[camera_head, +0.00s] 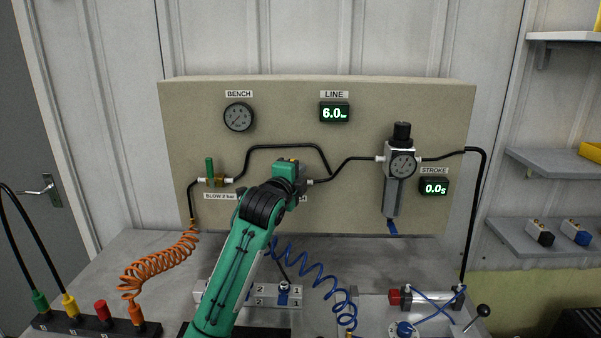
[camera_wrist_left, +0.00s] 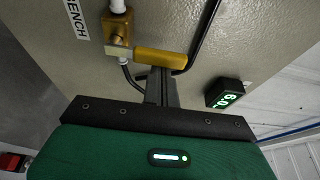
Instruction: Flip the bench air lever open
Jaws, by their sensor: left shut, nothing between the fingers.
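The bench valve is a brass body (camera_wrist_left: 118,28) with a yellow lever (camera_wrist_left: 160,60) in the left wrist view. The lever sticks out sideways, across the line of the pipe. A "BENCH" label (camera_wrist_left: 75,18) lies beside it. In the head view my arm and left gripper (camera_head: 290,172) hide most of this valve. My left gripper is shut and empty, its fingers (camera_wrist_left: 160,88) close beside the middle of the lever. I cannot tell whether they touch it. My right gripper is not in view.
The panel (camera_head: 280,110) carries a bench gauge (camera_head: 238,117), a line display (camera_head: 334,112) reading 6.0 and a regulator (camera_head: 402,165). A green-levered slow valve (camera_head: 211,170) sits left of my gripper. Coiled orange (camera_head: 155,268) and blue (camera_head: 315,285) hoses flank my arm.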

